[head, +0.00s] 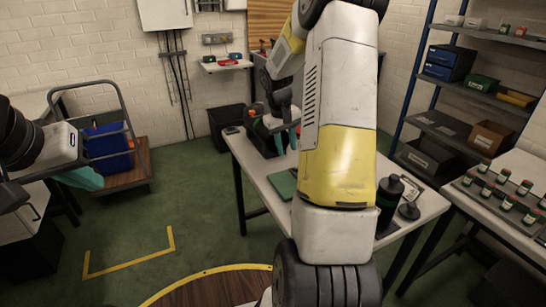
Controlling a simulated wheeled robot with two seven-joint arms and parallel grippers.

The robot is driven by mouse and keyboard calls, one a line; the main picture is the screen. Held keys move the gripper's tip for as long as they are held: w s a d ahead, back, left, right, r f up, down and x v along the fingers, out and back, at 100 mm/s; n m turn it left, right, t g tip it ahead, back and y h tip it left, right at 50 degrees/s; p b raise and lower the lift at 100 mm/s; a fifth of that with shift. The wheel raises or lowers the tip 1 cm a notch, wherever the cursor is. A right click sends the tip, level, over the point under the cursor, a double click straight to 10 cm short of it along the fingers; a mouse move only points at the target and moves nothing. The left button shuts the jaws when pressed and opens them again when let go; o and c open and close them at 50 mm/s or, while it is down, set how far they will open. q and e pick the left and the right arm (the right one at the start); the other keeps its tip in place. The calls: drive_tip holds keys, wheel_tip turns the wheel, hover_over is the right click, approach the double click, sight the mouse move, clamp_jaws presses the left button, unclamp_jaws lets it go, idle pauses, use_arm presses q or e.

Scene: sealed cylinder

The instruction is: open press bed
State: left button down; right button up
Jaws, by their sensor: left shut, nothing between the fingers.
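No part is clearly recognisable as the press bed. A dark boxy device (259,142) stands at the far left corner of the white table (262,176) and may be the press; my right arm hides part of it. My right gripper (284,136), with teal fingers, is at this device; whether it touches it or holds anything cannot be told. My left gripper (84,179), also teal, is shut and empty at the left, well away from the table and in front of the cart.
A black cylinder (389,195) and a round black part (409,211) stand on the table's right side. A green flat item (284,184) lies near its left edge. A cart with a blue crate (108,147) is at left. Green floor between is clear.

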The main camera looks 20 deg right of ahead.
approach(292, 173)
drive_tip(key=f, duration=0.2)
drive_tip(key=d+f, duration=0.1)
drive_tip(key=f, duration=0.2)
drive_tip(key=d+f, duration=0.1)
drive_tip(key=f, duration=0.1)
drive_tip(key=shift+w+f, duration=0.25)
clamp_jaws()
idle(1.2)
